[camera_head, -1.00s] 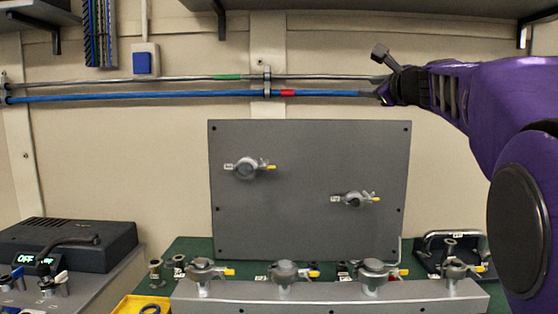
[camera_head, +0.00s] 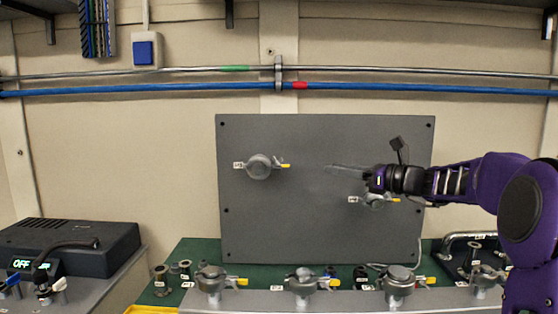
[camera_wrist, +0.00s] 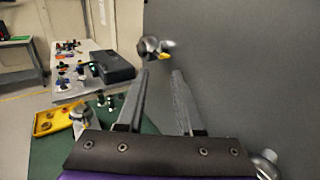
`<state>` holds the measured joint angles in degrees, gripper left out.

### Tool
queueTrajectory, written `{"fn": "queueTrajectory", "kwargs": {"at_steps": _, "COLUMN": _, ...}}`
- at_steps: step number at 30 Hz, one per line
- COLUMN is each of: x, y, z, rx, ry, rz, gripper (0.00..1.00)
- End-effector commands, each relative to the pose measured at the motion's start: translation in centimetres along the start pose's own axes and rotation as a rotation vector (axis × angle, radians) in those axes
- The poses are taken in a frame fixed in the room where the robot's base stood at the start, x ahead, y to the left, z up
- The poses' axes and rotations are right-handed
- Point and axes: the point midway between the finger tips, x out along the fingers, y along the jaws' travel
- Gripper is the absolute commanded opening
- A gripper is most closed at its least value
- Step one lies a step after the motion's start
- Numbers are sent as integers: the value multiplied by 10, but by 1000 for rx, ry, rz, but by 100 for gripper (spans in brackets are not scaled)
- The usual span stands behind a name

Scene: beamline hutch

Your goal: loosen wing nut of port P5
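The upright grey panel (camera_head: 300,225) carries two clamped ports with yellow wing-nut tips: the left port (camera_head: 259,167) and the lower right port (camera_head: 375,200). Their labels are too small to read, so I cannot tell which is P5. My gripper (camera_head: 328,167) is in front of the panel, pointing left, between the two ports and apart from the left one. In the wrist view my gripper (camera_wrist: 162,72) is open and empty. The left port (camera_wrist: 150,45) and its yellow wing nut (camera_wrist: 166,56) show ahead, beyond the fingertips. The right port (camera_wrist: 266,162) is partly hidden at the lower right.
Several clamped ports stand along the grey front rail (camera_head: 260,300). A green bench top (camera_head: 200,252) lies behind it with small fittings. A black box (camera_head: 75,240) stands at left, and a yellow tray (camera_wrist: 44,124) below. Pipes, including a blue pipe (camera_head: 180,89), run along the wall.

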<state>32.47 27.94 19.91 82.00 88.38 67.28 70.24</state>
Motion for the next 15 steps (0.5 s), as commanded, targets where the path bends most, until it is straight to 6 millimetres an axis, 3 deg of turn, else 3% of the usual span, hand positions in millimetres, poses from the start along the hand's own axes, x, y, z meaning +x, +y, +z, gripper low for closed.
{"fn": "queueTrajectory", "kwargs": {"at_steps": 5, "x": 26, "y": 1, "z": 0, "rx": 0, "ry": 0, "rz": 4, "gripper": 35}}
{"fn": "queueTrajectory", "kwargs": {"at_steps": 15, "x": 101, "y": 1, "z": 0, "rx": -1, "ry": 1, "rz": 3, "gripper": 35}}
